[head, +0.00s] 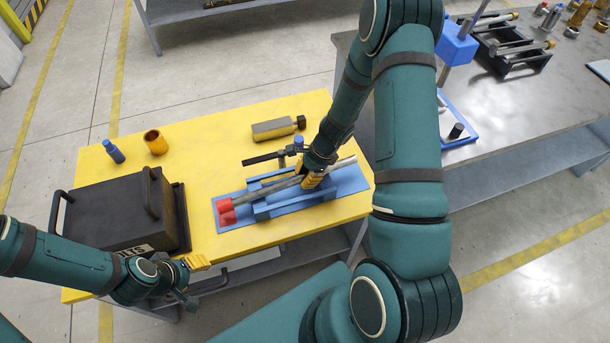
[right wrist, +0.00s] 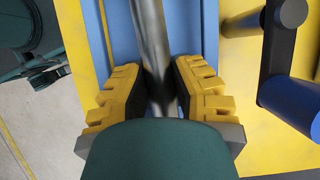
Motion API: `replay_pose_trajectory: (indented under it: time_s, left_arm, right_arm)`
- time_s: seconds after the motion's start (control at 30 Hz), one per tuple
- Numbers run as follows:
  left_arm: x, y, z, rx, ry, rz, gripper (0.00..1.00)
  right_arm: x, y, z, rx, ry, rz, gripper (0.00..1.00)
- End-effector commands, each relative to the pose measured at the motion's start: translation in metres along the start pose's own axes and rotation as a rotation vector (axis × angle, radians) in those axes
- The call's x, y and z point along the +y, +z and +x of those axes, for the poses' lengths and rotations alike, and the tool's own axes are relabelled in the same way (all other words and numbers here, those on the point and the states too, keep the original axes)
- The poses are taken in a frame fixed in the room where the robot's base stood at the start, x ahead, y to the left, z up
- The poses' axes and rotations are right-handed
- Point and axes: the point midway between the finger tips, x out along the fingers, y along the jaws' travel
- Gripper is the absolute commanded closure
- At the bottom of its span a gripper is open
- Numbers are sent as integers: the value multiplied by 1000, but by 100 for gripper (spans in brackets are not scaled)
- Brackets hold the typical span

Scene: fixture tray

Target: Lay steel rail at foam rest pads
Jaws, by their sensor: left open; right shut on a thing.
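The steel rail (head: 266,190) is a long grey bar lying lengthwise over the blue fixture tray (head: 328,198) on the yellow table. My right gripper (head: 312,180) is shut on the steel rail toward its right part. In the right wrist view the rail (right wrist: 152,40) runs between the yellow fingers of the right gripper (right wrist: 160,92). Two red pieces (head: 225,211) sit at the tray's left end, by the rail's left end; I cannot tell whether they are the foam rest pads. My left gripper (head: 190,275) is open and empty at the table's front edge, below the black case.
A black case (head: 120,208) with handles stands at the table's left. A blue bottle (head: 114,152), an orange cup (head: 155,142) and a tan block with a black knob (head: 275,129) stand behind. A black lever (head: 262,158) lies close behind the rail. A grey bench (head: 540,90) stands right.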

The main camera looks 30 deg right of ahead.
Motion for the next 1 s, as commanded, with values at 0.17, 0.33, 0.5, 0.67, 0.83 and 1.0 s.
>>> replay_pose_trajectory:
  time_s: [0.17,0.33,0.5,0.67,0.83,1.0]
  left_arm:
    - [-1,0,3,0,0,0,47]
    - [-1,0,2,0,0,0,47]
    - [-1,0,2,0,0,0,47]
    - [-1,0,2,0,0,0,47]
    - [-1,0,2,0,0,0,47]
    - [-1,0,2,0,0,0,47]
  right_arm:
    - [0,-1,3,-1,0,0,70]
    - [-1,-1,2,0,-2,-1,48]
    - [-2,-1,2,1,-4,-2,48]
    - [-2,-1,2,2,-5,-2,48]
    - [-3,-1,-8,4,-9,-5,48]
    - [-3,-1,-37,3,-9,-3,48]
